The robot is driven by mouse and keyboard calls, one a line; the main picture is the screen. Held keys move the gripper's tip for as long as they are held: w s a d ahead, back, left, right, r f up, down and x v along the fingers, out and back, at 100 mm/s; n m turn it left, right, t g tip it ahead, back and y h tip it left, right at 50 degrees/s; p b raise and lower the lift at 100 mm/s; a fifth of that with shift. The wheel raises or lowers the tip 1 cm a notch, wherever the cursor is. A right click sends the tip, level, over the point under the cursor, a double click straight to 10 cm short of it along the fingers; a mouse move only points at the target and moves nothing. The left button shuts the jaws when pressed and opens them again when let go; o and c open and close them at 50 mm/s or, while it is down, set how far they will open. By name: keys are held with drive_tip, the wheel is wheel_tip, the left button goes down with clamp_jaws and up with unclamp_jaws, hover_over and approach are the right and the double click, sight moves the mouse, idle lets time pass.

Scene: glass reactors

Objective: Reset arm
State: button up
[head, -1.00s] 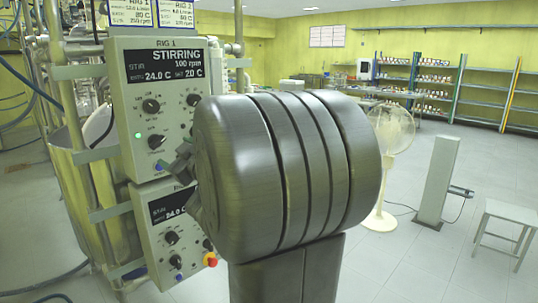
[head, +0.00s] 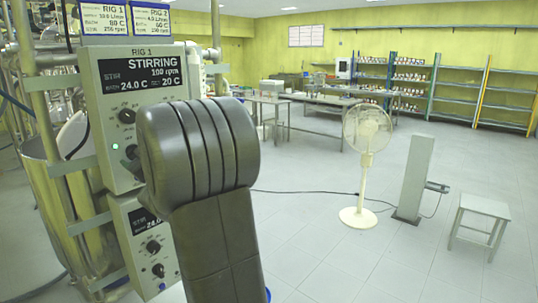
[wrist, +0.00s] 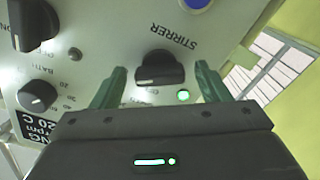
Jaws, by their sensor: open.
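My gripper (wrist: 155,85) is open in the wrist view. Its two green fingers stand apart on either side of the black stirrer knob (wrist: 160,68), with a gap on each side. A green lamp beside the knob is lit. In the head view my dark grey arm hides the fingers and part of the upper RIG 1 control box (head: 140,85). Its display (head: 142,74) reads STIRRING, 100 rpm, 24.0 C and 20 C.
A second control box (head: 150,235) hangs below the first, partly hidden by my arm. A metal vessel (head: 62,200) and pipes stand at the left. A fan (head: 366,135), a grey pillar (head: 416,175) and a stool (head: 484,210) stand at the right.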

drive_tip(key=shift+d, duration=0.15)
drive_tip(key=b+v, duration=0.3)
drive_tip(key=v, duration=1)
drive_tip(key=w+a+n+b, duration=0.2)
drive_tip(key=w+a+n, duration=0.5)
drive_tip(key=n, duration=0.5)
drive_tip(key=shift+a, duration=0.55)
idle(0.6)
